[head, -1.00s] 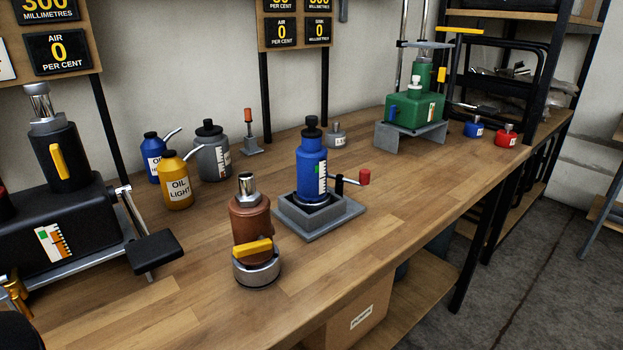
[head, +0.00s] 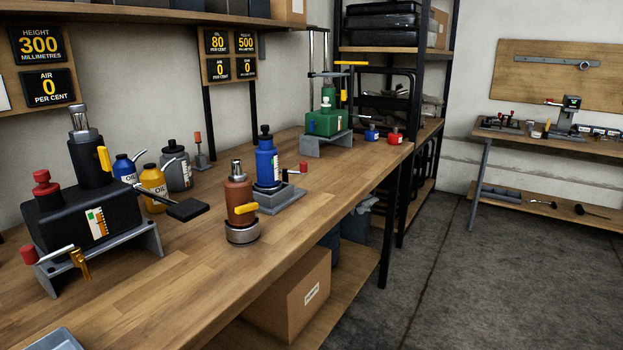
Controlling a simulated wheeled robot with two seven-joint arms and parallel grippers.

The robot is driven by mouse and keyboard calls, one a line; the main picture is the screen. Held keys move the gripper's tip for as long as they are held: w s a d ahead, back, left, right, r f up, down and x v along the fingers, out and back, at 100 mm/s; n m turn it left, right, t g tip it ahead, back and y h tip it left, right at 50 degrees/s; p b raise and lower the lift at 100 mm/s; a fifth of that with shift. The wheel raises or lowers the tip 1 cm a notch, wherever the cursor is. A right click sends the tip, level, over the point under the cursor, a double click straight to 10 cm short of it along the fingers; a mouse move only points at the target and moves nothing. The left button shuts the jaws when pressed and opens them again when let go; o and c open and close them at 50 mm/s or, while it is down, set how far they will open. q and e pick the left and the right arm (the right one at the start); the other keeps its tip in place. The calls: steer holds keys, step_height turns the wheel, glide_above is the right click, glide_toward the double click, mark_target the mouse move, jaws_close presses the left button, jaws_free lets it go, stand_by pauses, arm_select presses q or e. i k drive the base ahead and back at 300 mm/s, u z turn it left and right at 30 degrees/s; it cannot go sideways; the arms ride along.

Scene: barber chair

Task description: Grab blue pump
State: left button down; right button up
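The blue pump (head: 267,165) stands upright in a square grey tray (head: 283,197) on the wooden workbench. It has a black cap on top and a scale strip on its side. A small lever with a red knob (head: 303,166) sticks out to its right. A brown pump (head: 239,200) with a yellow handle stands in front of it, to the left, and hides part of the tray. Neither of my grippers is in the head view.
A black pump unit (head: 83,214) stands at the left of the workbench (head: 190,258). Oil cans (head: 153,186) and a grey bottle (head: 177,167) are behind. A green pump unit (head: 325,122) stands at the far end. Open grey floor (head: 440,270) lies to the right.

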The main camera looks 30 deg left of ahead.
mark_target(267, 183)
steer(key=z, duration=0.75)
steer(key=i, duration=2)
steer(key=u, duration=3.1)
